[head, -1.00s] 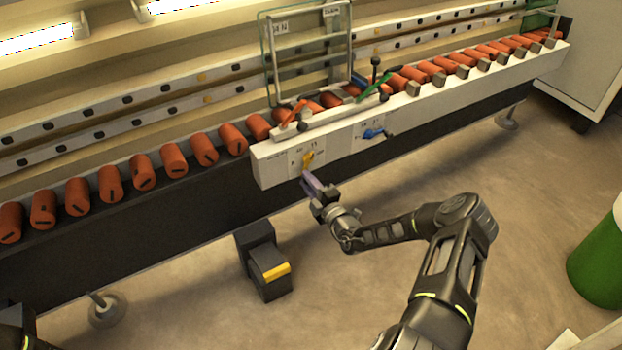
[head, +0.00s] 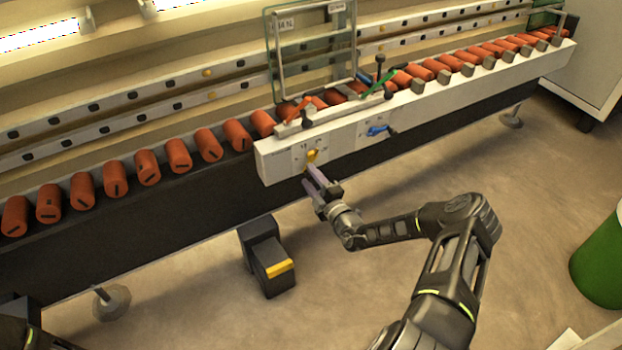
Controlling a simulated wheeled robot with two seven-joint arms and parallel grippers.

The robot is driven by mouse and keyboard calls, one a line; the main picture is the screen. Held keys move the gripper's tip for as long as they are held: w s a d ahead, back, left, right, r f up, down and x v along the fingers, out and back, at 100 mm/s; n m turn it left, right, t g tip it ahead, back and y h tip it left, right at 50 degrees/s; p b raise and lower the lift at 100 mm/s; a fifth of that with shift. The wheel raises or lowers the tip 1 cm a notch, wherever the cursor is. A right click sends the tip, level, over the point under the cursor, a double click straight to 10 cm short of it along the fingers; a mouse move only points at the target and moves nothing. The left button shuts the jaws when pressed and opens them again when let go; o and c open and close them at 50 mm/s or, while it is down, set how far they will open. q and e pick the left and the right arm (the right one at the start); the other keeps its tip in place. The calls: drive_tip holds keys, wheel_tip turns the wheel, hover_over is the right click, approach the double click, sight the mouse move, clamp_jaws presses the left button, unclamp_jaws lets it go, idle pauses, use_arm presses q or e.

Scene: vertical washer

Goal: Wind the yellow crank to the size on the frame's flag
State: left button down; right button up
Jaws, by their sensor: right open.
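The yellow crank (head: 312,156) sits on the white front panel (head: 275,167) of the washer's rail, with small printed marks around it that I cannot read. My right gripper (head: 311,180) is just below and in front of the crank, its two purple fingers apart and nothing seen between them. It looks close to the crank, but I cannot tell whether it touches. The glass-filled frame (head: 318,50) stands on the conveyor behind. It bears a white flag (head: 284,23) whose text is too small to read surely. My left gripper is out of view.
A blue crank (head: 378,130) sits to the right on the same panel. Orange rollers (head: 178,154) line the conveyor. A green-handled lever (head: 378,84) is above. A black pedal box with a yellow bar (head: 280,268) stands on the floor. A green drum (head: 600,265) is at right.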

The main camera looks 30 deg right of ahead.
drive_tip(key=s+p, duration=0.1)
drive_tip(key=s, duration=0.7)
drive_tip(key=shift+p, duration=0.3)
drive_tip(key=shift+w, duration=0.1)
